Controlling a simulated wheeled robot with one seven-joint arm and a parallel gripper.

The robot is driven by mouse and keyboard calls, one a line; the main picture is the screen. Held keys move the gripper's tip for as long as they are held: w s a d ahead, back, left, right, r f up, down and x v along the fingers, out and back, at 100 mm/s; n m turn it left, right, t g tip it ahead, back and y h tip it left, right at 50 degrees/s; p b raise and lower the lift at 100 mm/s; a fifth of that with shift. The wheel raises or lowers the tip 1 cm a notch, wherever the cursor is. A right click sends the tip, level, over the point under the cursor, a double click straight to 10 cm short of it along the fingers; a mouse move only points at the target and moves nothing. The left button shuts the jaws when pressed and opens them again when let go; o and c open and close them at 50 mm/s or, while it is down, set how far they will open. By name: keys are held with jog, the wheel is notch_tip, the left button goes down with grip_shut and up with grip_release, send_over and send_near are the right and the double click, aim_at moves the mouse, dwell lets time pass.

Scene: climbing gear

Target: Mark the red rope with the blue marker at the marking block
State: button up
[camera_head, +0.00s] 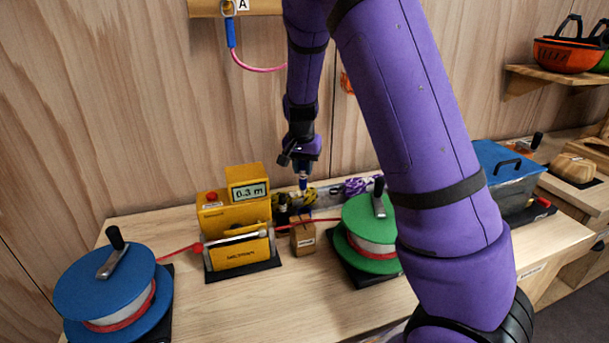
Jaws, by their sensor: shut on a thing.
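The red rope (182,249) runs from the blue reel (112,287) through the yellow measuring machine (238,225) to the green reel (372,222). The machine's display reads 0.3 m. The small wooden marking block (303,238) stands between the machine and the green reel, and the rope passes at its top. My gripper (303,172) is shut on the blue marker (303,184), which points down above and behind the block in this view. Whether the marker's tip touches the rope I cannot tell.
Coiled yellow-black rope (295,200) and purple rope (360,187) lie behind the block. A blue-lidded box (505,165) stands at the right. A wooden shelf (560,78) holds an orange helmet (566,55). The bench (230,310) is clear in front of the machine.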

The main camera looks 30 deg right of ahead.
jog(key=s+a+r, duration=0.4)
jog(key=s, duration=0.2)
jog(key=shift+s+d+f, duration=0.1)
jog(key=shift+f, duration=2.8)
jog(key=shift+f, duration=0.7)
notch_tip(320, 180, up, 8)
dwell(1.3)
dwell(0.4)
